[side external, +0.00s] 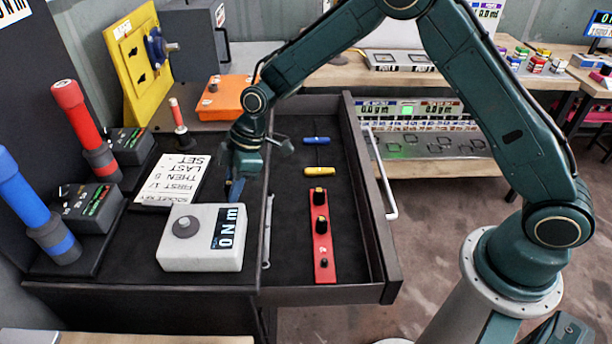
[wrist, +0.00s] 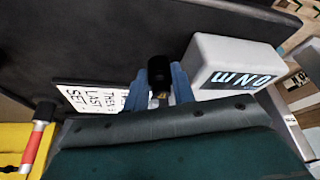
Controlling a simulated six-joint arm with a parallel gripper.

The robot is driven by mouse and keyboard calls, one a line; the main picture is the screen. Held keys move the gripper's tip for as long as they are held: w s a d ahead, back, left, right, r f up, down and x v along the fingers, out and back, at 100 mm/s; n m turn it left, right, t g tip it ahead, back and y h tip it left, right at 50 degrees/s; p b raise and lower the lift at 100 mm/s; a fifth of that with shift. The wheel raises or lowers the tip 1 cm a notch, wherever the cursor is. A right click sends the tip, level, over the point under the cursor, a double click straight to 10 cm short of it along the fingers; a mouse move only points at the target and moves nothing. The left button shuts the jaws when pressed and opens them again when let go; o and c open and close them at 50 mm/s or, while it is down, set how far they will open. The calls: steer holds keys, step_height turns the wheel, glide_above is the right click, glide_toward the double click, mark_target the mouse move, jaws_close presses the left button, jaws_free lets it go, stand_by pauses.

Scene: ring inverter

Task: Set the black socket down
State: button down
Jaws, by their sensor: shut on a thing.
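The black socket (wrist: 160,72) is between the two blue fingers of my gripper (wrist: 161,88) in the wrist view, with a brassy bit at its lower end. My gripper is shut on it. In the side external view my gripper (side external: 235,188) points down over the dark bench top, between the white card and the open drawer. There the socket cannot be made out against the dark surface. I cannot tell whether it touches the bench.
A white meter box reading 0 Nm (side external: 190,252) stands close to my gripper. A lettered white card (side external: 170,178) lies to its left. The open drawer (side external: 290,210) holds a red socket rail (side external: 322,258) and small tools. Red (side external: 75,110) and blue (side external: 25,190) handled tools stand left.

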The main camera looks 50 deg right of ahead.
steer(key=shift+f, duration=1.15)
steer(key=shift+f, duration=0.15)
steer(key=c, duration=1.5)
jaws_free()
steer(key=shift+o, duration=0.2)
steer(key=v, duration=1.2)
steer(key=shift+s, duration=0.1)
